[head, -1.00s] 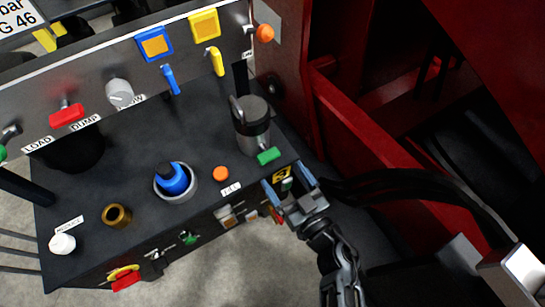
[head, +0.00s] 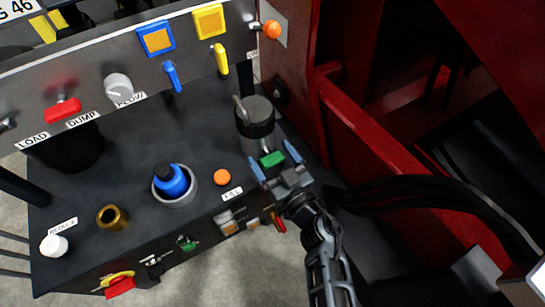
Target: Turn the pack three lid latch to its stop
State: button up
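A green-tipped lever (head: 272,159) stands at the foot of a dark grey canister (head: 257,125) on the right of the black console top. No label naming pack three is readable, so I cannot tell for certain that this lever is the lid latch. My gripper (head: 275,164) is open, with its blue-padded fingers on either side of the green tip. I cannot tell whether either finger touches it. The gripper hides the console corner below the lever.
An orange button (head: 222,177) and a blue bottle in a grey cup (head: 171,182) stand to the left. The upright panel behind carries a yellow lever (head: 221,60) and a blue lever (head: 172,76). A red frame (head: 370,137) stands close on the right.

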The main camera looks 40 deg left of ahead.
jog(key=c, duration=0.9)
jog(key=n, duration=0.4)
jog(key=shift+s+p, duration=0.1)
jog(key=shift+p, duration=0.25)
jog(key=n, duration=0.4)
jog(key=shift+s+f, duration=0.1)
jog(key=shift+f, duration=0.1)
jog(key=n+b, duration=0.1)
jog(key=n, duration=0.4)
jog(key=shift+f, duration=0.1)
jog(key=n+b, duration=0.1)
jog(key=n, duration=0.3)
jog(key=shift+s+f+n+b, duration=0.1)
jog(key=shift+n+b, duration=0.2)
